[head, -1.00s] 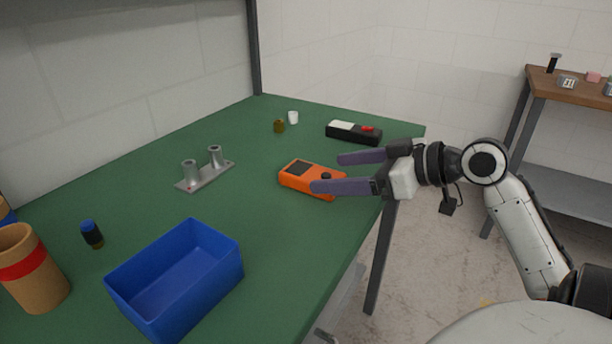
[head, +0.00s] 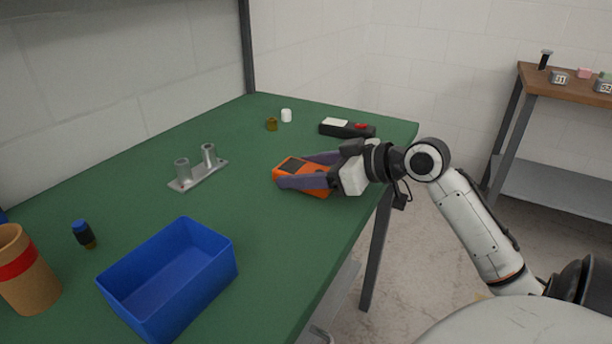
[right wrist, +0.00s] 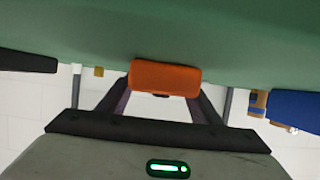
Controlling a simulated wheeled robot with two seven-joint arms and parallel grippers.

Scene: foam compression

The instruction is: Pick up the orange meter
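The orange meter (head: 298,167) lies on the green table near its right edge, with its dark screen facing up. My right gripper (head: 294,169) is low at the table with one finger along each long side of the meter. The finger spacing looks as wide as before, so the gripper appears open around it. In the right wrist view the meter's orange end (right wrist: 165,77) sits between the two fingers; their tips are hidden there. My left gripper is not in view.
A blue bin (head: 168,278) stands at the front, with a grey two-post fixture (head: 198,175) behind it. A black device (head: 347,128) lies beyond the meter. A brown cup (head: 25,275) and a blue-capped bottle (head: 84,235) are at the left.

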